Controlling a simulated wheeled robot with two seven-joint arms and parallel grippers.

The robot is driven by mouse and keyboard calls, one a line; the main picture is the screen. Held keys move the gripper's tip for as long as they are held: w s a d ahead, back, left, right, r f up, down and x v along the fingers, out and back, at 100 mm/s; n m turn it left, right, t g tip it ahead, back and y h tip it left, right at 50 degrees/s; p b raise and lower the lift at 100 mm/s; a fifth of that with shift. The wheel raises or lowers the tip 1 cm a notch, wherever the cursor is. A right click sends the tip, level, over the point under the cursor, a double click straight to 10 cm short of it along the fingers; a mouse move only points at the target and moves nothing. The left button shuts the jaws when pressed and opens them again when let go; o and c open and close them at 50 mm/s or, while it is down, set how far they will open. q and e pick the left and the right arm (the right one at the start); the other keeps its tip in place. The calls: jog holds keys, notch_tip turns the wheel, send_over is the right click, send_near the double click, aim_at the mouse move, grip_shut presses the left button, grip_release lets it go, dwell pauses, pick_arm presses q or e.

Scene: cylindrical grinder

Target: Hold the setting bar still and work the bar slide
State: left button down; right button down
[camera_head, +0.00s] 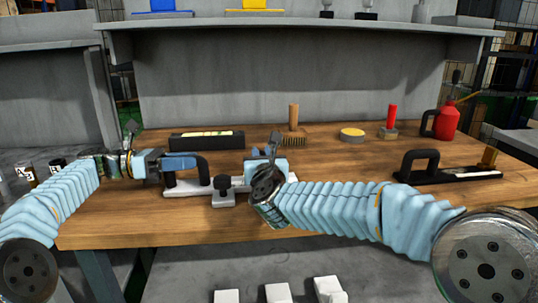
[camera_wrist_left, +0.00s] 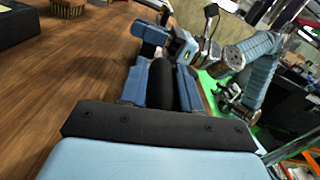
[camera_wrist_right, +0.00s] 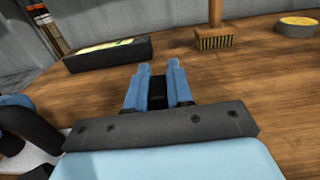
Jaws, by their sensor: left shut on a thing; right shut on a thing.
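The setting bar (camera_head: 182,188) is a white bar on the wooden table with a black arched handle (camera_head: 202,172) at its left. My left gripper (camera_head: 182,163) is shut on this handle, which shows between its fingers in the left wrist view (camera_wrist_left: 162,85). A white block with a black knob (camera_head: 222,186) sits at the bar's near side. Right of it, my right gripper (camera_wrist_right: 158,72) is shut on a black piece (camera_wrist_right: 157,95), seemingly the bar slide's grip. In the head view my right wrist (camera_head: 266,186) hides this piece and part of the bar.
Behind stand a dark tray (camera_head: 207,140), a brush (camera_head: 294,130), a yellow-topped tin (camera_head: 352,135), a red-handled tool (camera_head: 391,122) and a red can (camera_head: 446,120). A black-handled plane (camera_head: 450,175) lies at the right. The table's front left is clear.

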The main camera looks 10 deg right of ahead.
jog(key=c, duration=1.1)
grip_release()
jog(key=s, duration=1.2)
pick_arm(q)
jog(key=c, duration=0.7)
grip_release()
pick_arm(e)
jog(key=shift+d, duration=0.1)
pick_arm(q)
jog(key=shift+a, duration=0.1)
